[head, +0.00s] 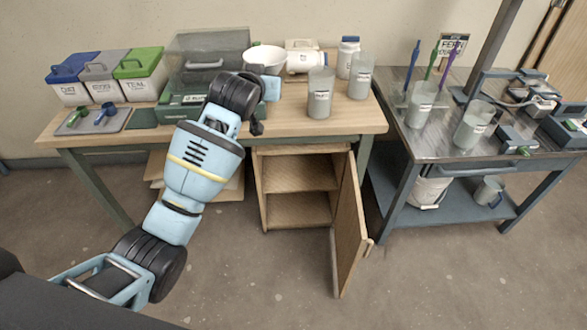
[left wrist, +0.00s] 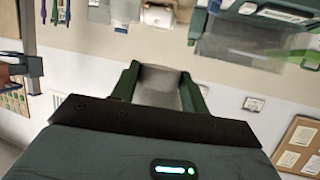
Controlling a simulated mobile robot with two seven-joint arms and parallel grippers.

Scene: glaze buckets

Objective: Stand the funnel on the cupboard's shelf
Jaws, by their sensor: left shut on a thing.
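The white funnel (head: 264,57) is above the back of the wooden table, its wide mouth up; its lower part is hidden by my left gripper (head: 266,84). In the left wrist view the fingers of my left gripper (left wrist: 158,88) are shut on the pale funnel (left wrist: 158,84). The cupboard (head: 262,200) stands under the table with its door (head: 346,225) swung open to the right. Its shelf (head: 300,190) shows bare inside. My right gripper is not in view.
Grey beakers (head: 320,95) stand on the table right of my left gripper. A green case with a clear lid (head: 205,65) and lidded bins (head: 140,75) are at left. A metal bench (head: 450,125) with beakers stands at right. Floor before the cupboard is clear.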

